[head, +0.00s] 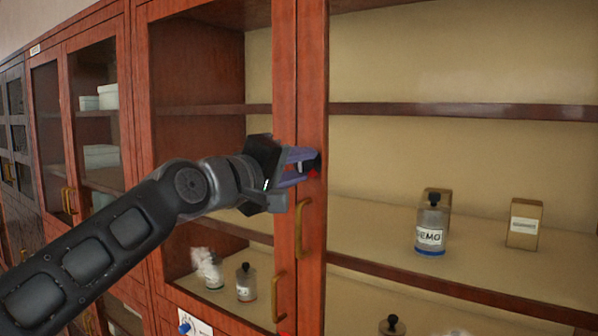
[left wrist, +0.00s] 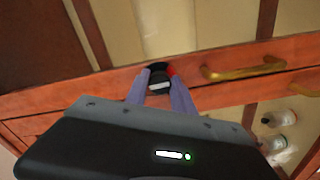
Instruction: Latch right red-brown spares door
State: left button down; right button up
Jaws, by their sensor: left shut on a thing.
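The right red-brown door (head: 313,260) is the stile with a brass handle (head: 302,228), right of the neighbouring red-brown door (head: 286,70). The two stiles stand side by side; I cannot tell whether they are fully flush. A small black latch (left wrist: 158,76) with a red mark beside it sits on the red-brown wood. My left gripper (head: 303,166) is at the right door's stile, above its handle. In the left wrist view its purple fingers (left wrist: 160,92) are shut on the black latch, one on each side. The fingers partly hide the latch. My right gripper is not in view.
Behind the right door, shelves hold a labelled bottle (head: 430,226) and a small box (head: 524,223). More bottles (head: 246,283) stand behind the left door. A second brass handle (head: 278,298) sits low on that door. Another cabinet (head: 90,120) continues at the left.

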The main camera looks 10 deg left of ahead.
pick_arm(q)
jog(key=shift+m, duration=0.4)
jog(key=c, duration=1.1)
grip_release()
jog(key=b+v, duration=0.3)
jog(key=v, duration=0.4)
jog(key=shift+s, duration=0.35)
